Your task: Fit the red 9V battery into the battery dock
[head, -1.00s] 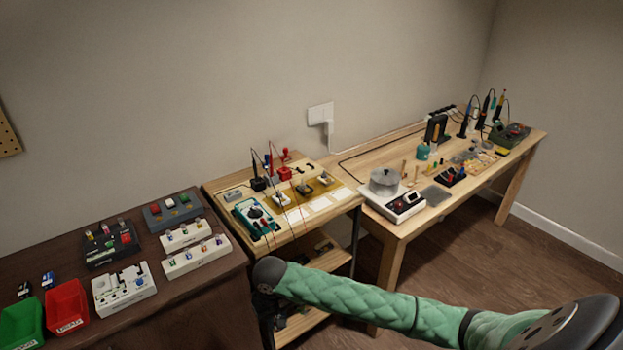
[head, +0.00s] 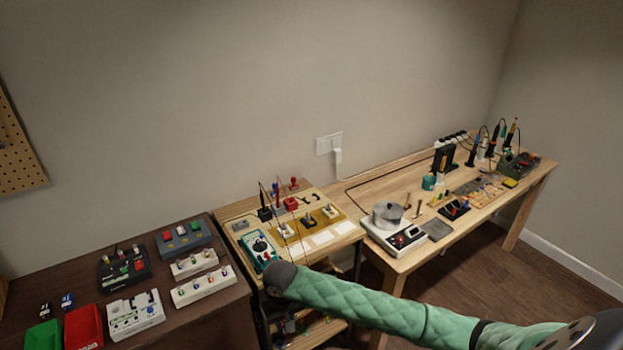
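I cannot make out the red 9V battery for certain. Two small upright blocks, a black one (head: 45,310) and a blue one (head: 67,301), stand on the dark cabinet at the lower left and look like batteries. A white unit (head: 136,315) with fittings on top lies to their right; I cannot tell whether it is the battery dock. My green padded right arm comes in from the lower right and ends in a dark rounded joint in front of the small wooden bench. Neither gripper can be seen.
A red bin (head: 84,328) and a green bin (head: 43,336) sit at the dark cabinet's (head: 196,325) front left. A black unit (head: 125,268) and a grey unit (head: 183,238) stand behind. The small bench (head: 349,229) and a long workbench (head: 400,262) carry tools.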

